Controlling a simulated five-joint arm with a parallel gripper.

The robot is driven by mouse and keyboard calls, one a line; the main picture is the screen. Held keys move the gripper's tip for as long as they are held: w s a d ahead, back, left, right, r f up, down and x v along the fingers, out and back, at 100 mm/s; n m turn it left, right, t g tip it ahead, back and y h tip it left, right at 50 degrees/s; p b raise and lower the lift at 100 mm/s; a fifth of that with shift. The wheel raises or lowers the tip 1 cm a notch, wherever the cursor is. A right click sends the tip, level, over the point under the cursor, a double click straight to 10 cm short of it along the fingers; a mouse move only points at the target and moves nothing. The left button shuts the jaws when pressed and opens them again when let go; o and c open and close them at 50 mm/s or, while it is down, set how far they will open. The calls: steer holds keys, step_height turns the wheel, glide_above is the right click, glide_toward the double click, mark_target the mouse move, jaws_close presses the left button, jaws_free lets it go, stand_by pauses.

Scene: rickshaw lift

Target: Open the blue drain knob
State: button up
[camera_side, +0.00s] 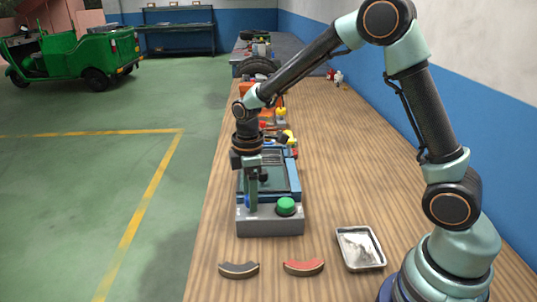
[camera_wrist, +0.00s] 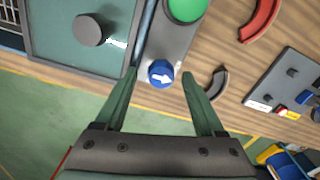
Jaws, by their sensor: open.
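The blue drain knob (camera_wrist: 160,73) is round with a white arrow pointing right in the wrist view. It sits on the grey control box (camera_wrist: 178,42), next to a large green button (camera_wrist: 186,7). My gripper (camera_wrist: 159,73) is open, with one fingertip on either side of the knob; I cannot tell whether they touch it. In the side view my gripper (camera_side: 252,201) points down over the left part of the grey box (camera_side: 270,224). The knob is mostly hidden behind the fingers there. The green button (camera_side: 286,206) stands to their right.
A dark curved pad (camera_side: 239,269), a red curved pad (camera_side: 303,267) and a metal tray (camera_side: 360,247) lie in front of the box. A panel with a dark round knob (camera_wrist: 88,29) adjoins the box. Tools clutter the bench behind; bare wood lies to the right.

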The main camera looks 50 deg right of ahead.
steer(key=m, duration=0.4)
steer(key=shift+s+d+f+m, duration=0.1)
steer(key=shift+m, duration=0.3)
steer(key=m, duration=0.8)
steer(key=shift+m, duration=0.3)
steer(key=m, duration=0.4)
step_height(320, 180, up, 12)
steer(key=s+d+r+n+t, duration=0.1)
steer(key=s+r+n+t, duration=0.1)
steer(key=s, duration=0.4)
steer(key=s+d+r+n+t, duration=0.2)
steer(key=s+n+t, duration=0.1)
steer(key=s, duration=0.4)
steer(key=shift+s+d+n+t, duration=0.25)
steer(key=shift+s+n+t, duration=0.05)
